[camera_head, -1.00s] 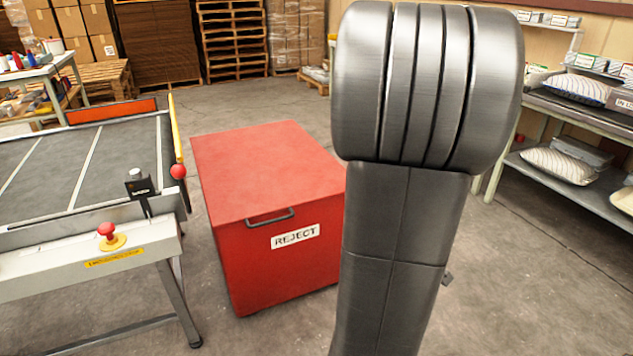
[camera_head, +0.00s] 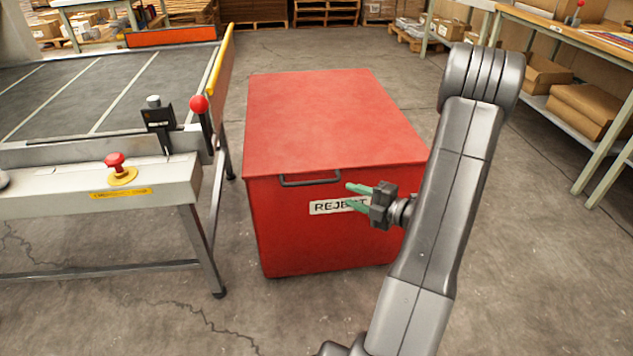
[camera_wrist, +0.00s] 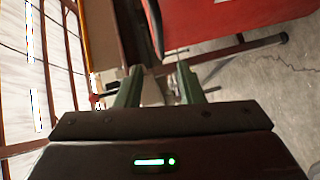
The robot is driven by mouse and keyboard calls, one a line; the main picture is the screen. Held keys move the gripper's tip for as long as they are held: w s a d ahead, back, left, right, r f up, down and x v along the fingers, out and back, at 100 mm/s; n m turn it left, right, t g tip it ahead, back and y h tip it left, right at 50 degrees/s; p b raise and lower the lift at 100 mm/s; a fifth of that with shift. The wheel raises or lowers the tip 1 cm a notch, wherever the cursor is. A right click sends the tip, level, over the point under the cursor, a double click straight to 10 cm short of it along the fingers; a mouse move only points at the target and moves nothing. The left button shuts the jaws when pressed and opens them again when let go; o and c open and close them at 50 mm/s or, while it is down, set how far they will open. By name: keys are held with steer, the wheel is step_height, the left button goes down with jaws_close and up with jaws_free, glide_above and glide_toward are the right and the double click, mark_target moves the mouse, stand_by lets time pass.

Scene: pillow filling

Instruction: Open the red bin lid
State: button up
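The red bin (camera_head: 275,225) stands on the floor with its lid (camera_head: 330,115) shut. A dark bar handle (camera_head: 310,181) sits on its front near the lid edge, above and left of a white REJECT label (camera_head: 325,208). My gripper (camera_head: 352,196) is in front of the label, a little right of the handle and apart from it. Its green fingers are spread and empty, pointing left. In the wrist view, the open fingers (camera_wrist: 160,84) show with nothing between them. A red surface (camera_wrist: 225,15), apparently the bin, fills the upper right, with a dark curved bar along its edge.
A conveyor table (camera_head: 100,185) with a red button (camera_head: 115,160) and a red-ball lever (camera_head: 199,104) stands close on the bin's left. Shelves with cardboard boxes (camera_head: 590,110) stand at the right. The floor in front of the bin is clear.

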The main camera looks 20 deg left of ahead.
mark_target(314, 181)
steer(key=b+x, duration=0.2)
steer(key=x, duration=1.1)
steer(key=shift+a, duration=0.25)
jaws_close()
